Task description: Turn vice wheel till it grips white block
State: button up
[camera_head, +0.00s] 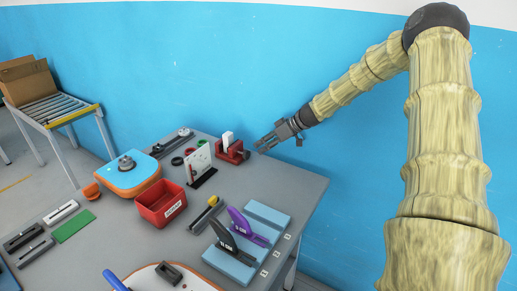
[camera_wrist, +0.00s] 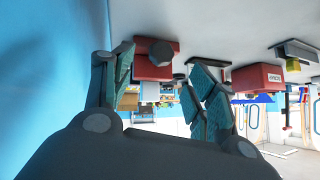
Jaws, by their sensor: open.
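The red vice (camera_head: 234,156) stands near the far edge of the grey table, with the white block (camera_head: 228,138) upright in it. The dark vice wheel (camera_head: 246,155) is at the vice's right end. My gripper (camera_head: 261,147) is open just right of the vice, with a small apparent gap to the wheel. In the wrist view, upside down, the red vice (camera_wrist: 150,71) and its dark wheel (camera_wrist: 162,53) show between my two spread fingers. I cannot tell there whether the fingers touch the wheel. The white block is not clear in the wrist view.
A white panel on a dark base (camera_head: 199,168) stands left of the vice. A red labelled bin (camera_head: 160,207), a blue-orange board (camera_head: 130,178) and a light-blue holder with clamps (camera_head: 268,214) are on the table (camera_head: 285,180). The blue wall (camera_head: 330,150) is behind.

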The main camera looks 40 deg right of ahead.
jog(key=shift+v, duration=1.7)
